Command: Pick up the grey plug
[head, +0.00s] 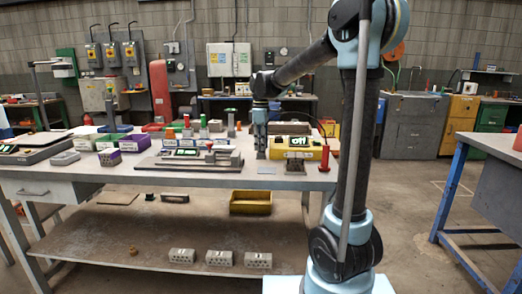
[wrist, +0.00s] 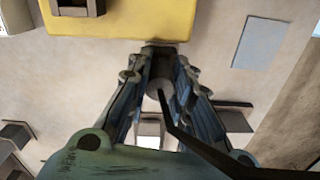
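The grey plug (wrist: 160,88) shows in the wrist view as a round grey end between my two fingers, with a dark body beyond it. A black cable runs from it toward the lower right. My gripper (wrist: 163,62) has its fingers close in on both sides of the plug, and appears shut on it. In the head view my gripper (head: 261,150) is low at the table, left of the yellow device (head: 275,154). The plug cannot be made out clearly there. Whether it touches the table is unclear.
The yellow device, also in the wrist view (wrist: 120,22), stands close by. A red-based post (head: 325,158) is to its right. A flat grey plate (wrist: 261,42) lies on the table. Grey metal fixtures (head: 190,160) and several coloured boxes crowd the table (head: 190,179) leftward.

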